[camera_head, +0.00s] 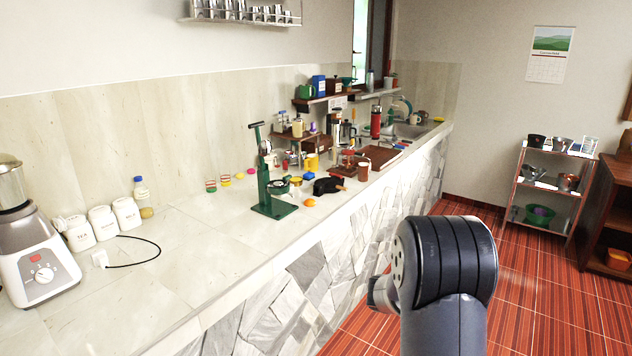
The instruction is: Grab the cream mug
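I cannot pick out the cream mug with certainty. A small pale, mug-like thing (413,119) stands by the sink at the far end of the counter, too small to tell its exact shape. A yellow mug (312,162) stands among the crowded items mid-counter. My arm shows at the lower right, over the floor in front of the counter and apart from the things on it. The fingers of my gripper do not show.
A green press stand (273,190), a black portafilter-like thing (328,186) and an orange fruit (310,203) are near the counter's front edge. White canisters (103,222) and a blender (38,262) stand at left. The near counter (205,265) is mostly clear. A shelf rack (548,185) stands at right.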

